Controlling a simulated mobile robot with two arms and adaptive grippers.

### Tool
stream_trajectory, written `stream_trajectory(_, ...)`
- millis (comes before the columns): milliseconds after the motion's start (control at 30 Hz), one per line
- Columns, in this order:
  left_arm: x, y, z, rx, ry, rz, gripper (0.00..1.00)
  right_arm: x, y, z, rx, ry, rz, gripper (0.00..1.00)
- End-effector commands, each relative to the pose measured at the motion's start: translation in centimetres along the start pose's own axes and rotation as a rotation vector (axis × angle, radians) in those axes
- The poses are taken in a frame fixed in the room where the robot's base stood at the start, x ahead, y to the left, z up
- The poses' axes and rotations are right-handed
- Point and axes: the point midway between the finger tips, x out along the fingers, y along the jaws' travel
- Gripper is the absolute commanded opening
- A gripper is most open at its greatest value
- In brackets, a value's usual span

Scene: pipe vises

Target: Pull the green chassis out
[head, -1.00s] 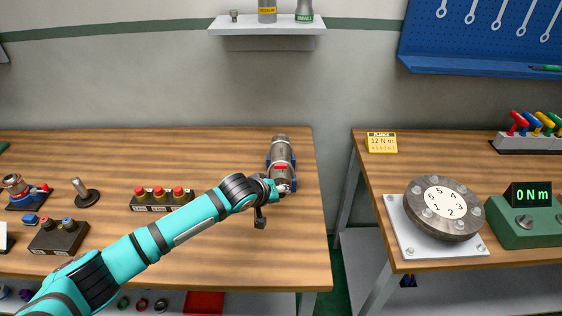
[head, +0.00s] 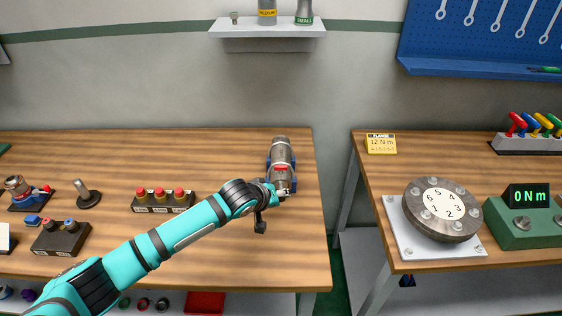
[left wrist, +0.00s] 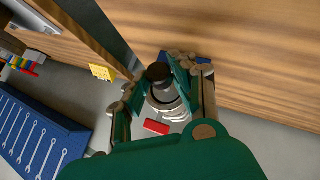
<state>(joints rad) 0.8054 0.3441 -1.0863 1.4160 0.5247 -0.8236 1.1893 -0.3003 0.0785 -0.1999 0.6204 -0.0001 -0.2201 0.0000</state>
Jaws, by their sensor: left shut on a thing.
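A grey metal cylinder with a red label (head: 280,153) lies in a blue holder (head: 294,161) near the right end of the left table. My left gripper (head: 282,194) is at the cylinder's near end. In the left wrist view, the fingers (left wrist: 166,92) are closed around a dark-topped piece with pale metal rings (left wrist: 166,101), and the red label (left wrist: 157,127) shows below. I cannot make out a part that is surely the green chassis; it may be hidden in the cylinder or by my gripper. My right gripper is not in view.
A block with red buttons (head: 162,200) stands left of the cylinder. A small vise (head: 24,190) and a dark post (head: 86,194) are farther left. A gap separates this table from the right table, which carries a numbered flange (head: 440,208) and torque readout (head: 530,195).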

Motion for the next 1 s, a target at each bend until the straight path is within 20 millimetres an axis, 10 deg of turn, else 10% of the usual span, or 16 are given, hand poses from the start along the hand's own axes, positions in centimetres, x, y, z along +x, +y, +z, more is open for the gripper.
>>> stream_trajectory(1000, -2.6, 0.0, 3.2, -0.002, -0.004, -0.001, 0.0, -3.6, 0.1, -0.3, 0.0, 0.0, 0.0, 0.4)
